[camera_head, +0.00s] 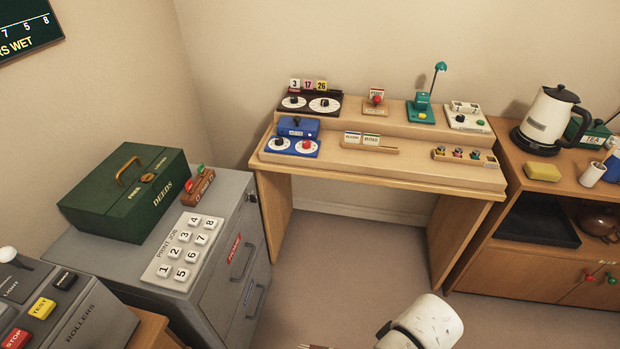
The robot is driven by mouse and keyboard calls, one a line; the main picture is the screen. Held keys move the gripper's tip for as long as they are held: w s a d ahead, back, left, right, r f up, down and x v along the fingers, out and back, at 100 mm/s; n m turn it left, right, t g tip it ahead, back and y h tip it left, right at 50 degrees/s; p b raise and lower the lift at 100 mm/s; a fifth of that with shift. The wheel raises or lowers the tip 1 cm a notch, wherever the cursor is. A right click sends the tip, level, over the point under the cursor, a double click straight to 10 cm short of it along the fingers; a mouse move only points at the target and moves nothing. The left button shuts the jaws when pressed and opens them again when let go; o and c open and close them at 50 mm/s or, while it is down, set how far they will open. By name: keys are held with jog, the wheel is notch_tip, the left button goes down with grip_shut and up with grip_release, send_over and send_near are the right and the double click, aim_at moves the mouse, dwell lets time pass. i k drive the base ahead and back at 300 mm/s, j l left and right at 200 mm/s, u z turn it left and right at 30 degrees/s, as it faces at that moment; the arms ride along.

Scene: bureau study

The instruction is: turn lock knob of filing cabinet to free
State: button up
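The grey filing cabinet (213,292) stands at the left, with its drawer fronts facing right. A small dark round part (252,197), which looks like the lock knob, sits high on its front near the far top corner. It is seen nearly edge-on, so its setting cannot be told. The upper drawer has a red label (235,248) and a bar handle (245,262); a second handle (257,301) is below. The drawers look shut. A white part of my arm shows at the bottom right of centre, well apart from the cabinet. My gripper's fingers cannot be made out.
On the cabinet are a green deeds box (125,192), a small red-and-green switch block (198,186) and a numbered key panel (183,250). A roller control box (70,310) is at the near left. A desk (385,175) stands behind; the carpet (340,255) between is clear.

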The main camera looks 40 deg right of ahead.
aim_at(253, 198)
jog(key=z, duration=0.2)
jog(key=i+l, duration=0.25)
jog(key=i+l+z, duration=0.15)
jog(key=i, duration=0.3)
jog(key=i+l, duration=0.25)
jog(key=i+z, duration=0.05)
jog(key=i, duration=0.05)
